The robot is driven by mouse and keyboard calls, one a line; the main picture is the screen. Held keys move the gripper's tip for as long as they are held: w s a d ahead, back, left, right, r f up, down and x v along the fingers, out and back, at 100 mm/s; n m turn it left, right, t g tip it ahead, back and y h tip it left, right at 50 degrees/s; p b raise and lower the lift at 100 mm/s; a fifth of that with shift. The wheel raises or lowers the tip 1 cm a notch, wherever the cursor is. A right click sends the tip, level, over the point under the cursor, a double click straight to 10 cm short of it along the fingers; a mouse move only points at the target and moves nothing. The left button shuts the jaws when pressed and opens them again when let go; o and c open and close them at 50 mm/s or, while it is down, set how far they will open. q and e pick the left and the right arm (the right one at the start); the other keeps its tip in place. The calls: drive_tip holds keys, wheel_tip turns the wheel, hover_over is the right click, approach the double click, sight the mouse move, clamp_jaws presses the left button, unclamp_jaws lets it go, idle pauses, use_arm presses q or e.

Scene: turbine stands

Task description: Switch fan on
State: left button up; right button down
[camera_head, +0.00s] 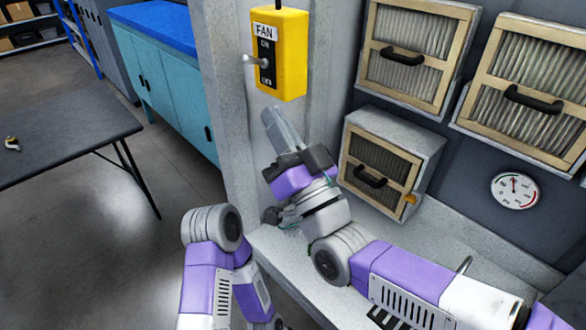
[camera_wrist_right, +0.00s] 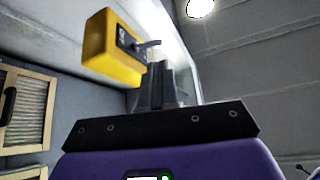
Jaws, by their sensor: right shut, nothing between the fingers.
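A yellow switch box (camera_head: 281,60) labelled FAN is fixed to a grey post, with ON marked above OFF. Its metal toggle lever (camera_head: 256,61) sticks out from the dark plate on its face; I cannot tell surely which way it is set. My right gripper (camera_head: 272,112) is shut and empty, its fingers pointing up just below the box and apart from the lever. In the right wrist view, the box (camera_wrist_right: 108,48) is at upper left, and the lever (camera_wrist_right: 148,44) shows just above the shut fingertips (camera_wrist_right: 156,68). My left gripper is not visible.
Framed filter panels with black handles (camera_head: 404,55) are on the wall to the right, one in a box (camera_head: 375,165) beside my right gripper. A gauge (camera_head: 514,190) is at far right. A dark table (camera_head: 65,135) and blue cabinet (camera_head: 170,85) stand left.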

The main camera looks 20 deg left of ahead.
drive_tip(key=b+v, duration=0.1)
drive_tip(key=v, duration=0.4)
drive_tip(key=shift+s+d+f, duration=0.2)
drive_tip(key=shift+s, duration=0.2)
